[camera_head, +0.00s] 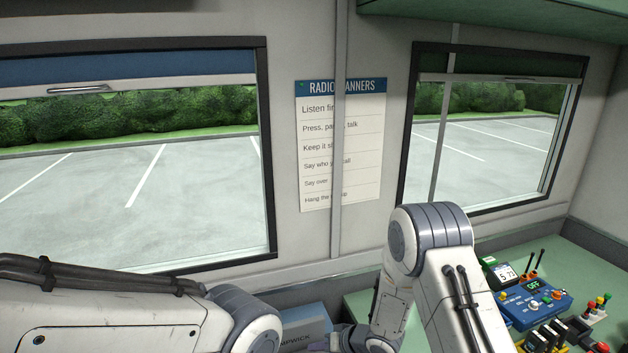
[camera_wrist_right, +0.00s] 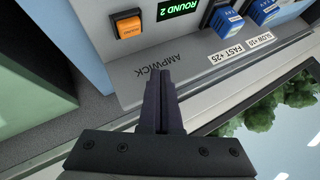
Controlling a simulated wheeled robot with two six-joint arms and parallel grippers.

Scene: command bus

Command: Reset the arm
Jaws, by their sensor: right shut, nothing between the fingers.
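My right arm bends down from a raised elbow (camera_head: 430,240) in the head view. My right gripper (camera_head: 318,346) shows only partly at the bottom edge there, beside the grey-blue AMPWICK box (camera_head: 305,322). In the right wrist view the dark fingers of this gripper (camera_wrist_right: 158,78) are together with nothing between them. Their tips are in front of the AMPWICK lettering; I cannot tell whether they touch the panel. My left arm (camera_head: 110,310) crosses the lower left of the head view. Its gripper is outside the picture.
The AMPWICK panel has an orange button (camera_wrist_right: 129,26), a green "ROUND 2" display (camera_wrist_right: 178,10) and blue switches (camera_wrist_right: 226,20). A green desk (camera_head: 580,255) at right carries a blue control box (camera_head: 535,302) with several small knobs. A wall with windows and a poster (camera_head: 360,150) stands behind.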

